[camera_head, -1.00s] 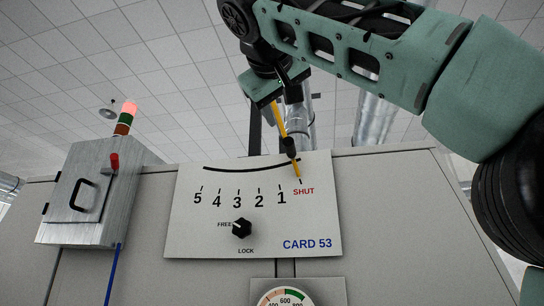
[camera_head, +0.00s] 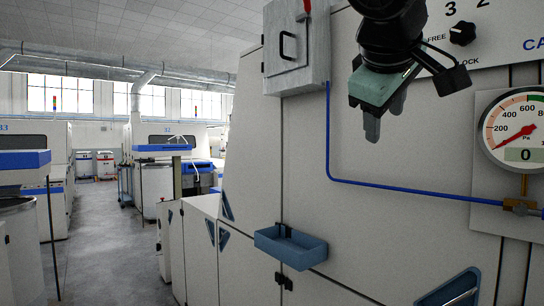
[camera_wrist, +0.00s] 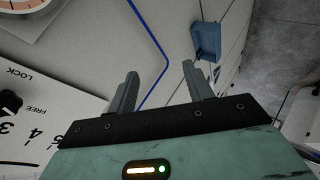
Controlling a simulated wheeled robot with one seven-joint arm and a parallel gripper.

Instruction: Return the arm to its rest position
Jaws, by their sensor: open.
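My gripper (camera_head: 382,122) hangs pointing down in front of the pale machine panel (camera_head: 400,215) in the head view. It is left of the round gauge (camera_head: 521,131) and below the grey electrical box (camera_head: 296,45). In the wrist view my gripper (camera_wrist: 157,85) shows two fingers spread apart with nothing between them. The black FREE/LOCK knob (camera_head: 462,33) is at the upper right of the head view, partly close behind my arm, and also at the left edge of the wrist view (camera_wrist: 10,103). The rest of my arm is out of frame.
A blue tray (camera_head: 290,247) juts from the panel at lower left of my gripper; it also shows in the wrist view (camera_wrist: 206,40). A blue cable (camera_head: 375,185) runs along the panel. An open grey aisle (camera_head: 105,230) lies to the left between machines.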

